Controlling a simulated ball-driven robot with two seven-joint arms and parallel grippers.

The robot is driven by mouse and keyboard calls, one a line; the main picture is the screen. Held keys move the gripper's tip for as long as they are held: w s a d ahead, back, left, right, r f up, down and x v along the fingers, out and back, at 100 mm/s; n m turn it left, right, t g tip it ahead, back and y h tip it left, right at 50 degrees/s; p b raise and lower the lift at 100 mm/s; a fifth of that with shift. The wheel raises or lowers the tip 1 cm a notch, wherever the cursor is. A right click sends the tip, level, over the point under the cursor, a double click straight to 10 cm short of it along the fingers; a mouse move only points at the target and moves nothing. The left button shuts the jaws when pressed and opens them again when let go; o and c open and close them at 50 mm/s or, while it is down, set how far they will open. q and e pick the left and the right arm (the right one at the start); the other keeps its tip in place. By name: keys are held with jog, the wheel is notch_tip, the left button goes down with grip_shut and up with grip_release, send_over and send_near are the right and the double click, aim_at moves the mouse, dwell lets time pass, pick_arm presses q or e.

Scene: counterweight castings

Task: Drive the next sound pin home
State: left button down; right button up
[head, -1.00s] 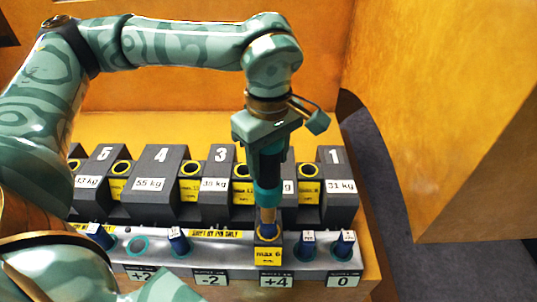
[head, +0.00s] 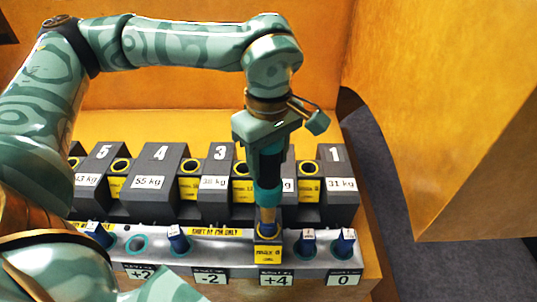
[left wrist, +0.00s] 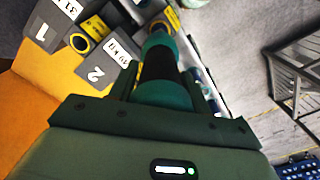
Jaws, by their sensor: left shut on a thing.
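My left gripper (head: 268,137) is shut on an upright driving tool (head: 267,180) with a black grip and teal collars. The tool also shows between the fingers in the left wrist view (left wrist: 160,70). Its lower end meets a yellow-tagged piece (head: 268,252), marked "max 6", on the grey rail above the +4 plate. Whether a pin is under the tool is hidden. Blue tagged pins stand in the rail: one pin (head: 178,241) near -2, one (head: 98,234) at far left, two (head: 345,243) near 0. My right gripper is not in view.
Grey numbered castings (head: 155,180) stand in a row behind the rail (head: 215,250), with yellow socketed blocks (head: 118,180) between them. One rail hole (head: 137,245) near +2 looks empty. An orange wall (head: 440,120) rises at the right.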

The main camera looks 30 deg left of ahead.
pick_arm(q)
jog(key=shift+d+f+b, duration=0.1)
jog(key=shift+f+b, duration=0.3)
jog(key=shift+f, duration=0.05)
jog(key=shift+w+f+b, duration=0.2)
jog(key=shift+f+b, duration=0.1)
jog(key=shift+f, duration=0.15)
dwell(0.8)
jog(key=shift+f+b, duration=0.9)
jog(key=shift+f, duration=0.3)
dwell(0.8)
jog(key=shift+f, duration=0.35)
jog(key=shift+f+b, duration=0.3)
jog(key=shift+b, duration=0.15)
notch_tip(320, 180, up, 10)
jog(key=p, duration=0.8)
jog(key=shift+r, duration=0.15)
jog(key=shift+f, duration=0.2)
